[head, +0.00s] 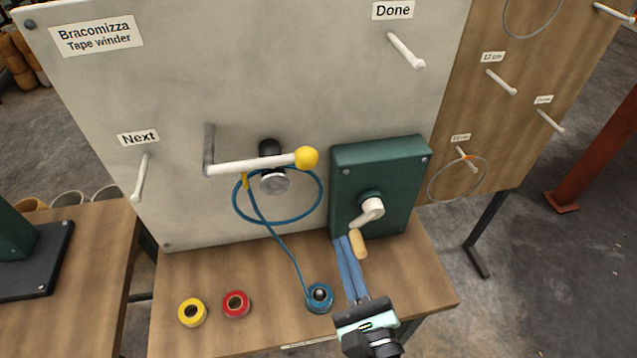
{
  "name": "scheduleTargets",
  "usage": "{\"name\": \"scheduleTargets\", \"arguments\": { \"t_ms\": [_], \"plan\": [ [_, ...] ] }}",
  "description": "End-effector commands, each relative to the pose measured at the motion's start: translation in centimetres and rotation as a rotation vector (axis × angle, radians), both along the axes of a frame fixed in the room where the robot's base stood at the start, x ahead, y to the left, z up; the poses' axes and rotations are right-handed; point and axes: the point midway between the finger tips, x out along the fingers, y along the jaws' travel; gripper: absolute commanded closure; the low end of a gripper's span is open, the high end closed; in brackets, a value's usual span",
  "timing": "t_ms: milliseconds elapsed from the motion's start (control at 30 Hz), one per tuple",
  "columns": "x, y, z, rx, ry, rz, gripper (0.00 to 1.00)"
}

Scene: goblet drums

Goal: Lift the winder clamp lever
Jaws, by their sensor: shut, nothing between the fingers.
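The winder clamp lever (245,164) is a white bar with a yellow ball (306,158) at its right end. It lies about level across the front of a dark hub (269,150) on the grey board, and its left end meets a grey bracket (209,140). A blue hoop (235,205) hangs around the hub area behind the lever. My gripper (347,240) has long blue fingers, which are shut and empty. It is below and right of the yellow ball, apart from it, with its tips beside the crank's wooden handle; I cannot tell whether they touch.
A green box (390,160) with a white crank (370,209) and wooden handle (358,244) stands right of the lever. Blue (319,303), red (236,311) and yellow (192,320) tape rolls lie on the table (270,270). White pegs (405,50) stick out from the boards.

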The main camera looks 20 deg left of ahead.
Motion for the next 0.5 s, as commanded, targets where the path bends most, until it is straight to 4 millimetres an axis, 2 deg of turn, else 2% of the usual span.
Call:
{"name": "scheduleTargets", "arguments": {
  "t_ms": [133, 267, 500],
  "plan": [
    [0.3, 0.2, 0.1, -0.001, -0.002, 0.0, 1.0],
    [1.3, 1.0, 0.5, -0.002, -0.003, 0.002, 1.0],
    [5.2, 4.0, 1.1, -0.002, -0.004, 0.005, 1.0]
  ]
}}
